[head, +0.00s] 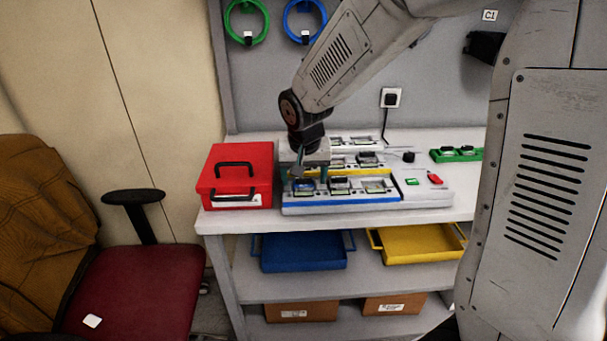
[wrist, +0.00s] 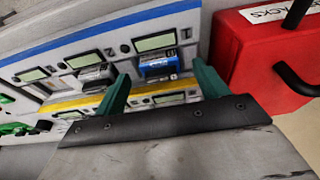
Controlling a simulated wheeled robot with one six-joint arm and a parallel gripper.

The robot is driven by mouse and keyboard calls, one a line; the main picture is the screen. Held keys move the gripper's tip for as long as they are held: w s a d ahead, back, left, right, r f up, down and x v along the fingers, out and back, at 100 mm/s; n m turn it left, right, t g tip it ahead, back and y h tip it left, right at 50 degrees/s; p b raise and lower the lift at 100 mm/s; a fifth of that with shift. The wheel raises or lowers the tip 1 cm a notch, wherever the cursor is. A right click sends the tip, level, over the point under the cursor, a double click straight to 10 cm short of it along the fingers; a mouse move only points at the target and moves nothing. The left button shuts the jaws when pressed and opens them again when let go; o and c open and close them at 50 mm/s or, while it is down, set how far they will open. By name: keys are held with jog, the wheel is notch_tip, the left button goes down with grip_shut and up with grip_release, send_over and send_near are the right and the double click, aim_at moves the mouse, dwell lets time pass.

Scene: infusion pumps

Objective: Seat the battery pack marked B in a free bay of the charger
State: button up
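The charger (head: 340,206) is a white stepped unit on the bench, with rows of bays marked by blue and yellow strips; it fills much of the wrist view (wrist: 60,45). A blue-topped pack (head: 304,186) sits in the front row's left bay, also seen in the wrist view (wrist: 158,67). A grey-and-black pack (wrist: 93,75) is in the neighbouring bay. I cannot read a letter B on any pack. My gripper (head: 305,172) is above the charger's left end. Its teal fingers (wrist: 163,88) are apart, with the blue-topped pack showing between them and gaps either side.
A red box (head: 233,165) with black handles stands close left of the charger. A green rack (head: 457,154) holding items is at the back right. A blue tray (head: 303,251) and a yellow tray (head: 418,244) are on the shelf below. A chair (head: 135,280) stands left.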

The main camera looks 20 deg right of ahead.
jog(key=shift+r, duration=0.15)
jog(key=v, duration=0.7)
jog(key=shift+s+r, duration=0.15)
jog(key=shift+r, duration=0.15)
jog(key=s+d+r+n, duration=0.1)
jog(key=s+d+r, duration=0.1)
jog(key=s, duration=1.1)
jog(key=s+d+r+n+g+y, duration=0.1)
jog(key=s+d+r+n, duration=0.1)
jog(key=s, duration=1.2)
jog(key=shift+s+n, duration=0.2)
jog(key=shift+n, duration=0.1)
